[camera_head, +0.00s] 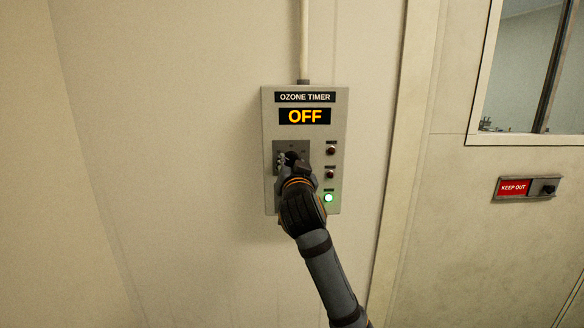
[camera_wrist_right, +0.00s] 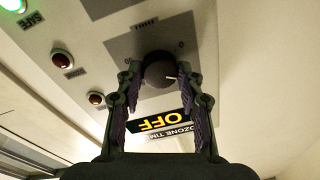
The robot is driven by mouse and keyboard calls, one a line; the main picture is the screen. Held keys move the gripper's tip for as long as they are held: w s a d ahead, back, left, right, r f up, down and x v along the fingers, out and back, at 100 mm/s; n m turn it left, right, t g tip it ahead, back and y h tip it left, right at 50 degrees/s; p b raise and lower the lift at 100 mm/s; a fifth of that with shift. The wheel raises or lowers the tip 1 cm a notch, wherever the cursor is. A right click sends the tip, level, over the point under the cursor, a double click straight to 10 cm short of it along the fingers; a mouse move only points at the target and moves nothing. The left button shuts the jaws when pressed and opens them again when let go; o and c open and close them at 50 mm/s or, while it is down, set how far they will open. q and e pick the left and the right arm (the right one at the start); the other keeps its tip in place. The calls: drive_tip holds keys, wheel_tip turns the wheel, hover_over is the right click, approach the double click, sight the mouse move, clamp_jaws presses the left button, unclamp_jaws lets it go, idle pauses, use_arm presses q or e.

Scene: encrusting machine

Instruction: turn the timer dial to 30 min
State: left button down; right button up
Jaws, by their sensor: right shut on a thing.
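The ozone timer box (camera_head: 270,130) is a grey panel on the wall, and its display (camera_head: 305,116) reads OFF. My right gripper (camera_head: 290,162) is at the dark dial plate on the left of the panel and hides most of the dial in the head view. In the right wrist view, which is upside down, the round black dial (camera_wrist_right: 157,68) sits between the two fingers of my right gripper (camera_wrist_right: 158,82), which are shut on it. A pale pointer mark on the dial faces right in that view. A 0 is printed near it. My left gripper is not in view.
Two dark reddish lamps (camera_head: 331,150) and a lit green lamp (camera_head: 328,198), labelled SAFE in the wrist view, line the panel's right side. A conduit (camera_head: 304,40) runs up from the box. A door with a KEEP OUT slider (camera_head: 514,188) and a window is at right.

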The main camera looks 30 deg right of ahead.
idle(0.3)
drive_tip(key=o, duration=1.2)
drive_tip(key=shift+c, duration=0.2)
drive_tip(key=v, duration=0.7)
drive_tip(key=shift+s+a, duration=0.1)
drive_tip(key=shift+s, duration=0.1)
